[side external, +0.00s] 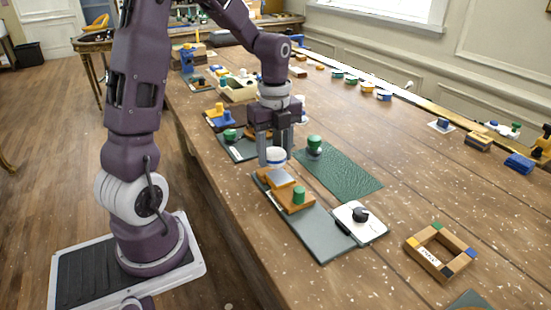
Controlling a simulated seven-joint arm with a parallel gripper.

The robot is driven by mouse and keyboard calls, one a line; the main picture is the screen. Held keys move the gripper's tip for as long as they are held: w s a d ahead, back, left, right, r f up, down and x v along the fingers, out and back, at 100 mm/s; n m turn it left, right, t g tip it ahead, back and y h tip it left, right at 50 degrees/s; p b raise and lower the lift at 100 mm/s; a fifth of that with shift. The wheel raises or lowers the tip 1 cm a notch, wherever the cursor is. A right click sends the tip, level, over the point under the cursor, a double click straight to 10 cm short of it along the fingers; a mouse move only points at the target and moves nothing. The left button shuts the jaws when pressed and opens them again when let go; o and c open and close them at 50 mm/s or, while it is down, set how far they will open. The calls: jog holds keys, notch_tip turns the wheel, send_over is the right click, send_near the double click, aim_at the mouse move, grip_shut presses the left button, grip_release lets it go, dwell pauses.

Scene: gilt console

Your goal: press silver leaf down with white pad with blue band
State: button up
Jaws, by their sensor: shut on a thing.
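My gripper (275,153) points down over the near part of the table. It is shut on the white pad with a blue band (276,157), which sits low between the fingers. The silver leaf (281,179) shows as a pale grey square on a wooden block (272,188), just below the pad. I cannot tell whether the pad touches the leaf or hangs slightly above it. A green knob (299,196) stands on wood in front of the leaf.
The block sits on a dark grey mat (318,240). A white box with a black knob (360,218) is at its right. A green textured mat (345,178) carries a green-topped piece (314,145). A wooden frame (440,251) lies further right; bare table lies between.

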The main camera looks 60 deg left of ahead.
jog(key=shift+r, duration=2.7)
